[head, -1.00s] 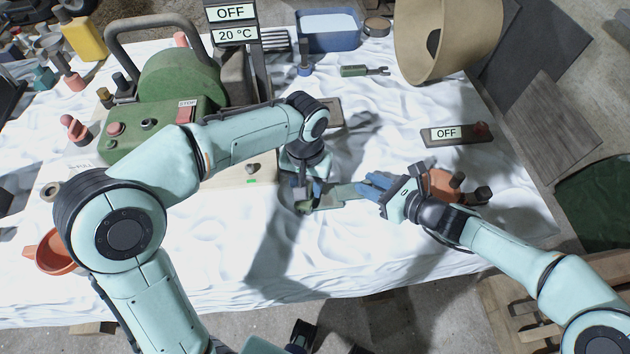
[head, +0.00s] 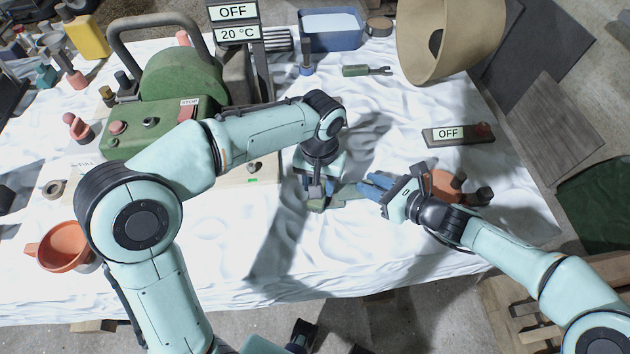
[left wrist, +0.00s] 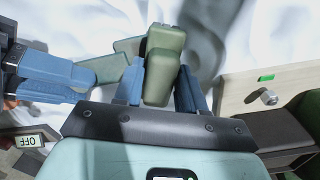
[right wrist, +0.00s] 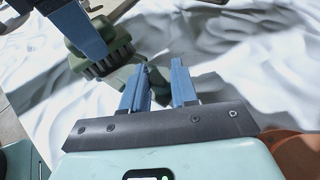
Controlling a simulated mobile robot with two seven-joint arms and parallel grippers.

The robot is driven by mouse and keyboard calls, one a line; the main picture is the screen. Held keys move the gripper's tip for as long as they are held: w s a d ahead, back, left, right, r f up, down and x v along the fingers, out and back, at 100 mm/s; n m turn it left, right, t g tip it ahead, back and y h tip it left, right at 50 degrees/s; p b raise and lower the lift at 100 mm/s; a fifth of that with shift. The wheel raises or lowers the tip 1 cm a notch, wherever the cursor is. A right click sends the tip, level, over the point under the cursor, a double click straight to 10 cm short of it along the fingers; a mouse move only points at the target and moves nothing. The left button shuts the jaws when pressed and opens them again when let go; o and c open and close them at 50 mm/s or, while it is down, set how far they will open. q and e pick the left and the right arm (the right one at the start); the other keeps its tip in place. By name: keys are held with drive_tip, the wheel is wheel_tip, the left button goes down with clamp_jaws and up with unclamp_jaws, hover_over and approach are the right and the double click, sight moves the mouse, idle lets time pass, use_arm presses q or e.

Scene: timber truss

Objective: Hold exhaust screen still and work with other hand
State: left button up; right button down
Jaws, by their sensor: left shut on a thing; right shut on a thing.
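A green brush with dark bristles (right wrist: 103,58) is in my left gripper (head: 316,190); its rounded olive back (left wrist: 164,62) sits between the two blue fingers in the left wrist view. The exhaust screen appears to be the flat grey-green piece (head: 347,191). Its near end is in the fingers of my right gripper (head: 372,188), and it also shows in the left wrist view (left wrist: 103,69). The brush is at the screen's far end, overlapping it in view. Whether the bristles touch the screen is unclear.
Behind my left arm stands a green machine (head: 180,78). An orange funnel-like cup (head: 64,246) is at the left, and a box reading OFF (head: 458,134) at the right. An orange round item (head: 443,184) lies behind my right wrist. The front cloth (head: 350,255) is clear.

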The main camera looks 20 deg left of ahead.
use_arm(q)
drive_tip(key=shift+s+a, duration=0.55)
drive_tip(key=shift+a, duration=0.3)
drive_tip(key=shift+s+a, duration=0.5)
drive_tip(key=shift+a, duration=0.35)
drive_tip(key=shift+w+d+f, duration=0.1)
drive_tip(key=shift+w+d, duration=0.45)
drive_tip(key=shift+d, duration=0.35)
drive_tip(key=shift+w+d, duration=0.5)
drive_tip(key=shift+d, duration=0.35)
drive_tip(key=shift+s+a, duration=0.5)
drive_tip(key=shift+a, duration=0.4)
drive_tip(key=shift+s+a, duration=0.5)
drive_tip(key=shift+a, duration=0.35)
drive_tip(key=shift+r, duration=0.2)
wheel_tip(320, 180, up, 7)
drive_tip(key=shift+f, duration=0.1)
drive_tip(key=shift+f, duration=2.5)
drive_tip(key=shift+f, duration=1)
